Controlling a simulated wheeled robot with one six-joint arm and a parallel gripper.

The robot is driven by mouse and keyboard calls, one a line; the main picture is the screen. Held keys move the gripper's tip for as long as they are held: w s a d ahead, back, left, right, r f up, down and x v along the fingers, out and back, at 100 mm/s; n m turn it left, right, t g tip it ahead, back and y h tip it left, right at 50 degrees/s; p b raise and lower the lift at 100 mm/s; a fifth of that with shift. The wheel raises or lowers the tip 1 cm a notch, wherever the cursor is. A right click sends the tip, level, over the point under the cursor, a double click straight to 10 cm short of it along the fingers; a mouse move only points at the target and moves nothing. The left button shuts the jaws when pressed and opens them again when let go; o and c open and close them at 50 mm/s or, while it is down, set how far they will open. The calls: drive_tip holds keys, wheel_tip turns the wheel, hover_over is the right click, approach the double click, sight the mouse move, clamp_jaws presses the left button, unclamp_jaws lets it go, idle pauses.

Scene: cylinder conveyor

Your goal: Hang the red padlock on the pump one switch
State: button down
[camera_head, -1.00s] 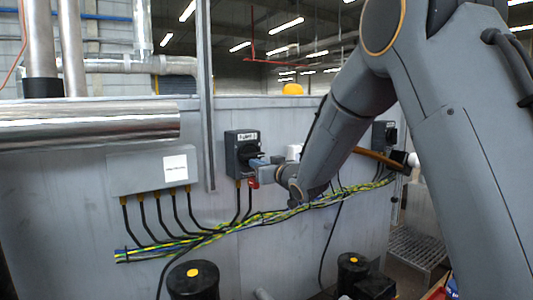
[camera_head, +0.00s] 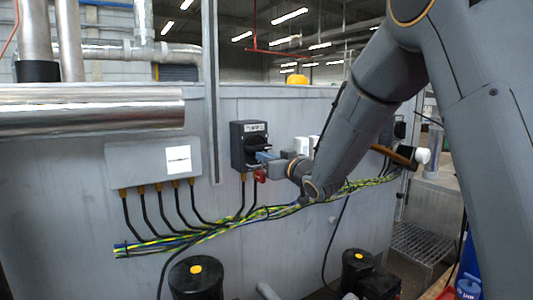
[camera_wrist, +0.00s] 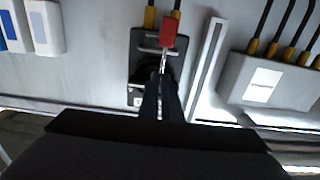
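The red padlock (camera_head: 260,175) is at the lower right edge of a black switch (camera_head: 238,148) on the grey panel. The switch has a label that I cannot read for sure. In the wrist view, which is upside down, the padlock (camera_wrist: 169,30) lies over the switch's cable side, its silver shackle running toward my fingers and crossing a pale bar on the switch (camera_wrist: 136,72). My gripper (camera_wrist: 163,88) is right in front of the switch, its dark fingers close together on the shackle's end. I cannot tell whether the shackle passes through the switch.
A grey junction box (camera_head: 145,170) with several cables is left of the switch. A vertical grey post (camera_head: 211,100) stands between them. White boxes (camera_wrist: 43,27) are on the switch's other side. A second dark switch (camera_head: 399,129) is farther right. Black motors (camera_head: 193,280) stand below.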

drive_tip(key=shift+v, duration=1.15)
drive_tip(key=shift+w+d, duration=0.1)
